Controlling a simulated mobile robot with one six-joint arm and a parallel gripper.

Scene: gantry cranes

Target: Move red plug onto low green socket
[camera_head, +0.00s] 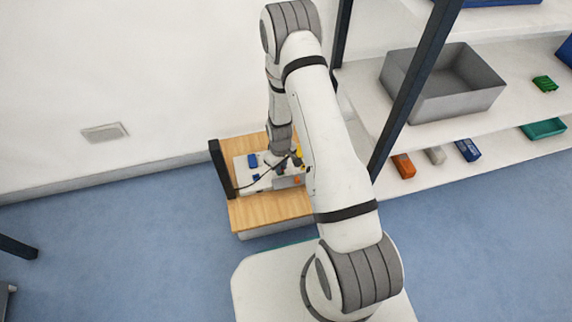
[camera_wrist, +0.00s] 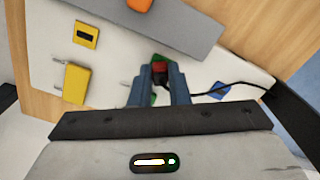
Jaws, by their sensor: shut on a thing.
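My gripper (camera_wrist: 159,72) is shut on the red plug (camera_wrist: 159,67), which shows between the fingertips in the wrist view. A green piece (camera_wrist: 160,58) shows right at the far side of the red plug; I cannot tell whether they touch or whether the plug is seated. Another bit of green (camera_wrist: 153,98) shows between the fingers, mostly hidden. I cannot tell which green is the low socket. A black cable (camera_wrist: 235,84) runs from the plug area to the right. In the head view my arm reaches down over the white board (camera_head: 243,176), and the red plug cannot be made out.
The board lies on a wooden table (camera_head: 270,208) with a dark post (camera_head: 221,170) at its left. A yellow block (camera_wrist: 75,83), a yellow socket (camera_wrist: 86,34), a blue piece (camera_wrist: 220,90) and a grey plate (camera_wrist: 150,28) with an orange part (camera_wrist: 139,4) are around. Shelving (camera_head: 500,120) stands right.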

